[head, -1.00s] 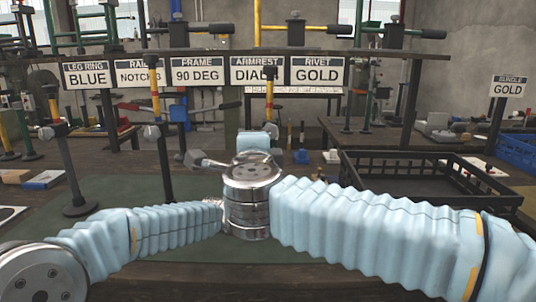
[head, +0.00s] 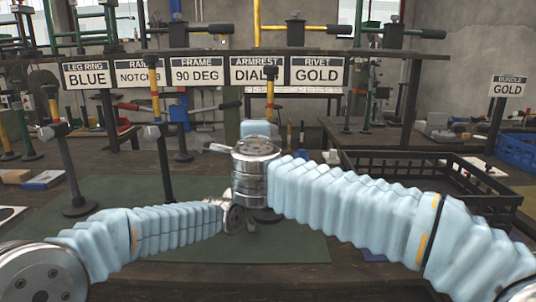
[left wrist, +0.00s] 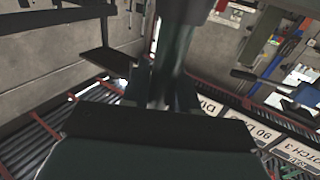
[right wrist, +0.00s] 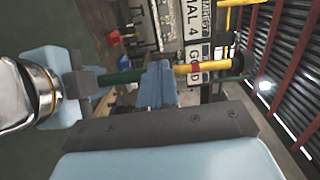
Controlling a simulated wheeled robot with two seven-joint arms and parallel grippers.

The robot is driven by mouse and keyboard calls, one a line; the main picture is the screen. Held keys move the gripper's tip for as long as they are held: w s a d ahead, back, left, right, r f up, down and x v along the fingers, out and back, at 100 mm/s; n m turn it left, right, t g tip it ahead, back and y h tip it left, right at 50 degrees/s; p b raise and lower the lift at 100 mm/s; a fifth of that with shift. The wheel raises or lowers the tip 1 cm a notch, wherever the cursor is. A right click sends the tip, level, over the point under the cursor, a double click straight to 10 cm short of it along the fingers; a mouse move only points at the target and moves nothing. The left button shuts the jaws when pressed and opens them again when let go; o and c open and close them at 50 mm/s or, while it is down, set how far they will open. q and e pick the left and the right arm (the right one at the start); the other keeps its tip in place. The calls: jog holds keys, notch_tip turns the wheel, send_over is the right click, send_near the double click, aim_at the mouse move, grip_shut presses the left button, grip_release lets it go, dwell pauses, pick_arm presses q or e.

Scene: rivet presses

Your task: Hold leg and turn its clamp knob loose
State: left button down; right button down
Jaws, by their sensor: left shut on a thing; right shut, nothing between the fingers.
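The leg (head: 268,90) stands upright at the middle of the head view, its yellow upper part dark-tipped; its lower part is hidden behind my right wrist. In the right wrist view the leg (right wrist: 125,76) lies across, green then yellow with a red ring. My left gripper (left wrist: 165,88) is shut on the dark green tube of the leg. My right gripper (right wrist: 157,85) is shut and empty, its blue fingers close together in front of or beside the leg; contact is unclear. I cannot make out the leg's clamp knob for certain.
Other legs stand upright at left, one on a round black base (head: 80,206). A black crate (head: 430,185) is at right. Signs (head: 196,73) hang from a rack behind. The green mat (head: 290,245) has clear room in front.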

jog(key=shift+w, duration=0.25)
jog(key=shift+d, duration=0.25)
dwell(0.3)
pick_arm(q)
jog(key=shift+a, duration=0.15)
pick_arm(e)
jog(key=shift+d+f, duration=0.1)
jog(key=shift+f, duration=0.15)
dwell(0.3)
pick_arm(q)
jog(key=shift+w, duration=0.1)
pick_arm(e)
jog(key=s, duration=0.6)
jog(key=shift+a, duration=0.4)
